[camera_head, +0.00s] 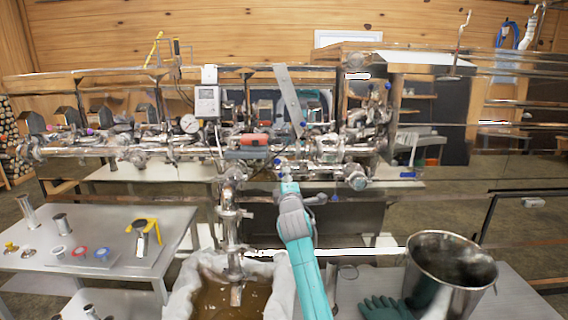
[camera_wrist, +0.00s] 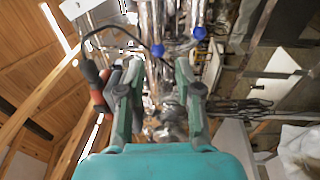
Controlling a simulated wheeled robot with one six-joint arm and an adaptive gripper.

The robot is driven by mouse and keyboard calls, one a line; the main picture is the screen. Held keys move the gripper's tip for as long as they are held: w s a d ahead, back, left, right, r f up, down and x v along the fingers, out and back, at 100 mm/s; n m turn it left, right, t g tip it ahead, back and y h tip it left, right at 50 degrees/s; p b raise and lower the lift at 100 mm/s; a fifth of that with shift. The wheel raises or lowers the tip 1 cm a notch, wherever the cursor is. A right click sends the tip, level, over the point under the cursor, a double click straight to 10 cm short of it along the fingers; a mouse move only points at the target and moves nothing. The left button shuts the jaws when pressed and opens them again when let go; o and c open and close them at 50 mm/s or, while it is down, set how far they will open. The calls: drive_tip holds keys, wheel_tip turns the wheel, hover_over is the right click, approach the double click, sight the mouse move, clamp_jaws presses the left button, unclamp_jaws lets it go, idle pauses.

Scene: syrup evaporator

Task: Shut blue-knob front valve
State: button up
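My gripper (camera_head: 289,186) is at the front of the steel evaporator pipework, below the front pipe. In the wrist view my gripper (camera_wrist: 159,72) is open, its two fingers apart. A blue knob (camera_wrist: 157,50) shows beyond and between the fingertips, and a second blue knob (camera_wrist: 200,33) lies up and to the right of the right finger. Neither knob is visibly gripped. In the head view a small blue knob (camera_head: 279,163) shows just above my gripper. Another blue knob (camera_head: 335,197) hangs to its right. I cannot tell which one is the front valve.
A red-and-grey device (camera_head: 247,142) sits on the pipework left of my gripper, with a dark cable. A vertical outlet pipe (camera_head: 230,225) drops into a lined tub (camera_head: 185,295). A steel bucket (camera_head: 425,262) and green glove (camera_head: 384,308) are at the lower right.

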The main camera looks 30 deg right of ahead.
sight(284, 161)
drive_tip(key=x, duration=1.1)
drive_tip(key=shift+d+r, duration=0.15)
drive_tip(key=shift+r, duration=0.05)
clamp_jaws()
